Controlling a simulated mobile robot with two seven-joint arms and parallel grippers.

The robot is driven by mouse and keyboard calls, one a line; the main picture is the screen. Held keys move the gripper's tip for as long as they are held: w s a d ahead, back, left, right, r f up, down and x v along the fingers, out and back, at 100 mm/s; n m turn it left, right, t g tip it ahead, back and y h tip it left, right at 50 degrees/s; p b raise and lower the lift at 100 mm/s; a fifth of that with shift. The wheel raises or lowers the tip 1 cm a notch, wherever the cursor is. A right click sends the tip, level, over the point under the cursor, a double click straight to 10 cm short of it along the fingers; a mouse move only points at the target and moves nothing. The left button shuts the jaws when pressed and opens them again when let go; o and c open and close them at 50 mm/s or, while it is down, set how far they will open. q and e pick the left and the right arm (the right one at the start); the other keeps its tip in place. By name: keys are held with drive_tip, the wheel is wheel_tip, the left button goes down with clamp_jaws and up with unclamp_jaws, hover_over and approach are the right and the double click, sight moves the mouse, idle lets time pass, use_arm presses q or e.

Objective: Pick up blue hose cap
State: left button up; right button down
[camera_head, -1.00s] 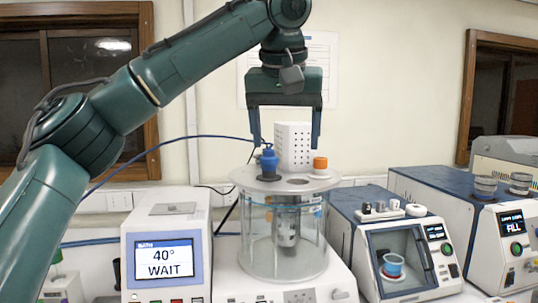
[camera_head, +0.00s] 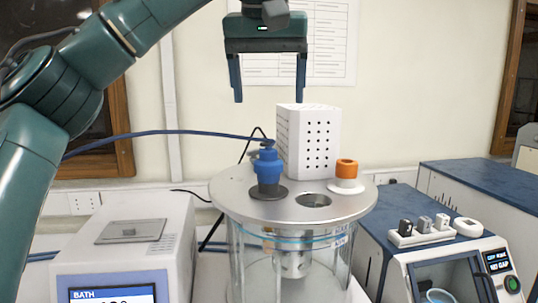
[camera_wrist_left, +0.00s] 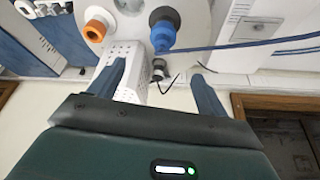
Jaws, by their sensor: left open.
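The blue hose cap (camera_head: 267,168) stands upright on the round metal lid (camera_head: 228,197) of the glass bath, with a blue hose (camera_head: 165,133) running from its top to the left. My left gripper (camera_head: 270,98) is open and empty, fingers pointing down, above the lid and apart from the cap. In the left wrist view the cap (camera_wrist_left: 163,34) lies beyond the open fingers of the gripper (camera_wrist_left: 160,72), near the top edge. My right gripper is not in view.
An orange cap (camera_head: 346,169) on a white base and a white perforated box (camera_head: 309,142) stand close to the blue cap. An open hole (camera_head: 314,200) is in the lid. Machines stand left (camera_head: 130,245) and right (camera_head: 450,235).

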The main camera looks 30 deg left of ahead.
use_arm(q)
hover_over(268, 150)
drive_tip(key=s+d, duration=0.1)
drive_tip(key=s, duration=0.1)
wheel_tip(268, 150, down, 6)
drive_tip(key=shift+w+f, duration=0.15)
drive_tip(key=shift+x, duration=3.05)
drive_tip(key=shift+a, duration=0.2)
drive_tip(key=shift+c, duration=0.4)
drive_tip(key=c, duration=1)
